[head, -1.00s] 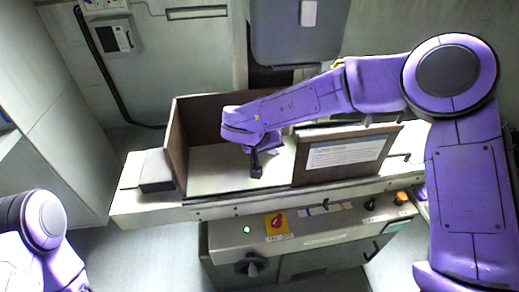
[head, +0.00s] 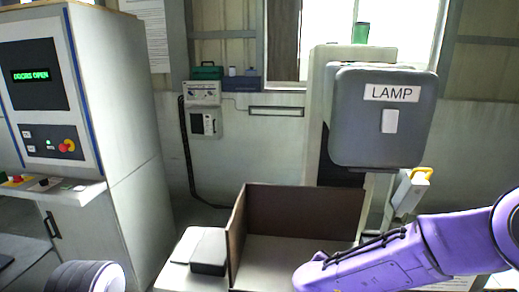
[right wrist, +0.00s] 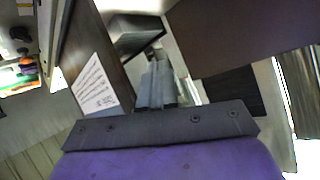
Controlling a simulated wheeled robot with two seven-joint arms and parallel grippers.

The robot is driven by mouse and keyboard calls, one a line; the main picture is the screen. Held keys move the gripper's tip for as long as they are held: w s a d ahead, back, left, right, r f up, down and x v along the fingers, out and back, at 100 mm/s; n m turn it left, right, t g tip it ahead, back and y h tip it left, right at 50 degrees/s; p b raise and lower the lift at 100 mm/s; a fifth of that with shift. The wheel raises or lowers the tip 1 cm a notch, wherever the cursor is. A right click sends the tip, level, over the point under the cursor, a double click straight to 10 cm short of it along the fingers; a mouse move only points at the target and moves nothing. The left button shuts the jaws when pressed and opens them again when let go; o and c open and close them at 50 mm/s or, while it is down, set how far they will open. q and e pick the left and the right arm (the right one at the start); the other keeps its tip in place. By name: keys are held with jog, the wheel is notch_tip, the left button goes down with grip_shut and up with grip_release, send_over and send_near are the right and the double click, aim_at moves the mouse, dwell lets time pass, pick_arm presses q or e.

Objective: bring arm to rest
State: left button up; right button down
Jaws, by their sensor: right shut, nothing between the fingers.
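My right arm (head: 390,262) is purple and comes in from the right edge of the head view. It reaches over the front of an open brown-walled enclosure (head: 302,211). Its gripper is below the picture there. In the right wrist view my right gripper (right wrist: 158,75) is shut and empty, its grey fingers side by side. A brown panel with a white printed sheet (right wrist: 92,86) is left of the fingers, and another brown wall (right wrist: 245,35) is at upper right. Only a rounded part of my left arm shows at the bottom left of the head view; its gripper is out of frame.
A tall cabinet (head: 125,100) with a green "DOORS OPEN" display (head: 31,75) stands at left. A grey box labelled "LAMP" (head: 383,125) stands behind the enclosure. A dark block (head: 209,252) lies left of the enclosure. A yellow-topped fitting (head: 411,190) is beside the lamp box.

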jog(key=s+d+f+y+b, duration=0.1)
jog(key=s+f, duration=0.2)
jog(key=f, duration=0.4)
jog(key=s+d+f+y+b, duration=0.1)
jog(key=s+f, duration=0.3)
jog(key=f, duration=0.4)
jog(key=s+d+f+n+y+b, duration=0.1)
jog(key=s+f, duration=0.2)
jog(key=f, duration=0.4)
jog(key=shift+s+d+f+g+b, duration=0.25)
jog(key=shift+s+f+g+b, duration=0.05)
jog(key=shift+f+g, duration=0.1)
pick_arm(q)
notch_tip(320, 180, down, 11)
jog(key=b, duration=0.5)
jog(key=shift+r, duration=0.2)
pick_arm(e)
jog(key=s+d+f+n+g, duration=0.1)
jog(key=s+d+f+g, duration=0.1)
jog(key=s+f, duration=0.6)
jog(key=s+d+f+n+g, duration=0.2)
jog(key=s+f, duration=0.6)
jog(key=s, duration=0.7)
jog(key=shift+s+d+f+g+y, duration=0.2)
jog(key=shift+d+g+y, duration=0.2)
jog(key=shift+d+g, duration=0.5)
pick_arm(q)
jog(key=shift+w, duration=0.1)
pick_arm(e)
jog(key=shift+d, duration=0.1)
